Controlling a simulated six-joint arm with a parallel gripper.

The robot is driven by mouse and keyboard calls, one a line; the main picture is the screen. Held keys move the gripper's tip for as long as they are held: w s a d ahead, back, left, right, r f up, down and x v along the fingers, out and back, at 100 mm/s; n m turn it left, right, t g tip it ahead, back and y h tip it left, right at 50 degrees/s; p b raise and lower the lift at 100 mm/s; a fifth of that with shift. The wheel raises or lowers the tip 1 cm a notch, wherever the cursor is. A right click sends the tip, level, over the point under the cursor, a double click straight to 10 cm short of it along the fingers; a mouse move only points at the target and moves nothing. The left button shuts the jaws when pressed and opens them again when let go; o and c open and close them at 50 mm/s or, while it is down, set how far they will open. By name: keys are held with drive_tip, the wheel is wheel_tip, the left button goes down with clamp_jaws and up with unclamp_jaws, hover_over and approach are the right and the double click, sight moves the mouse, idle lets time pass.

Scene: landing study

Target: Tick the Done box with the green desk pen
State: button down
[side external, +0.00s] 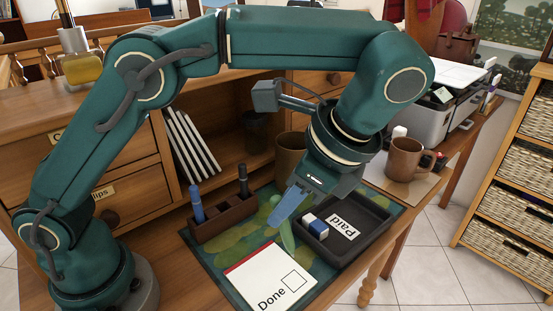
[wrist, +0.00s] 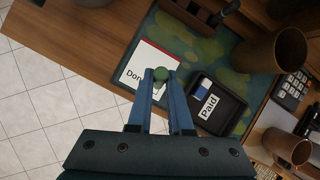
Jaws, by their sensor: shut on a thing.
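The green desk pen (side external: 287,234) is held in my gripper (side external: 290,208) and points down near the upper right corner of the white Done card (side external: 262,272). In the wrist view its round green end (wrist: 161,73) shows between the blue fingers of my gripper (wrist: 160,80). The Done box (side external: 294,281) is an empty square right of the word Done. In the wrist view the card (wrist: 146,51) is partly hidden behind the fingers and pen. I cannot tell whether the pen tip touches anything.
A dark tray (side external: 346,253) with a blue-and-white eraser (side external: 314,227) and a Paid card (side external: 343,224) lies right of the pen. A brown pen holder (side external: 222,219) with two pens stands left. A brown mug (side external: 405,159) and cup (side external: 290,155) stand farther back.

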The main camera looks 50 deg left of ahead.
sight(284, 239)
drive_tip(key=shift+s+d+f, duration=0.1)
drive_tip(key=shift+d+f, duration=0.05)
drive_tip(key=shift+f, duration=2.3)
drive_tip(key=shift+f, duration=0.55)
idle(0.7)
drive_tip(key=shift+r, duration=3)
